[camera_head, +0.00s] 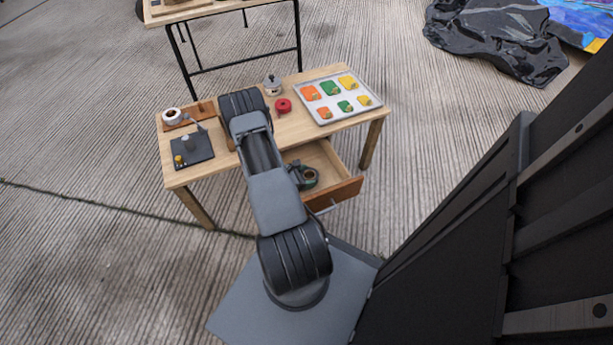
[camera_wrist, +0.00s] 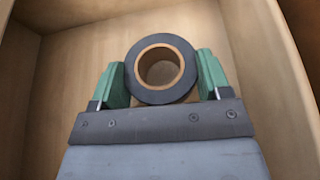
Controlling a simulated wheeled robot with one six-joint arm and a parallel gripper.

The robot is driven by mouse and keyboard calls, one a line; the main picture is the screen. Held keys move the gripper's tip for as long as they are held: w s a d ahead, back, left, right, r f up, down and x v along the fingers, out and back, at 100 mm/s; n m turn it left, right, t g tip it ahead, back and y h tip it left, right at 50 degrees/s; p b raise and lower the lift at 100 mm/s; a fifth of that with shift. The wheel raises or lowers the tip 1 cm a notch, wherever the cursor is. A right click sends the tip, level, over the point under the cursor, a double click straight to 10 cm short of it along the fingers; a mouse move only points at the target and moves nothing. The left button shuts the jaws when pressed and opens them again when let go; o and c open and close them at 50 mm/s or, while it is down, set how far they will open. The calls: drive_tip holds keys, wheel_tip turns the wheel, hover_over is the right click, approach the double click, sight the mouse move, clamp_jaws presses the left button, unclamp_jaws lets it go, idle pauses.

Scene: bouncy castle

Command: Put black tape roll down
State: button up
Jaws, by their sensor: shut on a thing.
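The black tape roll (camera_wrist: 162,97) has a tan inner core. In the wrist view it sits between the green fingers of my gripper (camera_wrist: 162,78), which is shut on it from both sides. It is inside the open wooden drawer (camera_wrist: 78,50), over the drawer's bottom; I cannot tell whether it touches that bottom. In the head view the drawer (camera_head: 345,192) is pulled out from the table, and the roll (camera_head: 311,183) and my gripper (camera_head: 302,174) show small within it. My arm covers part of the table and the drawer's left side.
The wooden table (camera_head: 302,128) holds a red tape roll (camera_head: 283,105), a tray (camera_head: 371,105) of orange, green and yellow pieces, a small pot (camera_head: 272,85), a white roll (camera_head: 172,117) and a dark device (camera_head: 193,150). The drawer walls stand close around my gripper.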

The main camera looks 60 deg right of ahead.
drive_tip(key=shift+s+a+f+b, duration=0.1)
drive_tip(key=shift+f+b, duration=0.3)
drive_tip(key=shift+f, duration=0.1)
drive_tip(key=o, duration=0.9)
drive_tip(key=shift+s, duration=0.1)
drive_tip(key=shift+o, duration=0.2)
drive_tip(key=shift+r, duration=0.1)
drive_tip(key=p+v, duration=0.1)
drive_tip(key=v, duration=0.1)
drive_tip(key=p+v, duration=0.1)
drive_tip(key=v, duration=0.1)
drive_tip(key=r+p+v, duration=0.1)
drive_tip(key=v, duration=0.1)
drive_tip(key=shift+w+r, duration=0.15)
drive_tip(key=shift+w, duration=0.05)
drive_tip(key=shift+w+a+r, duration=0.25)
drive_tip(key=shift+w+a, duration=0.15)
drive_tip(key=shift+a, duration=0.1)
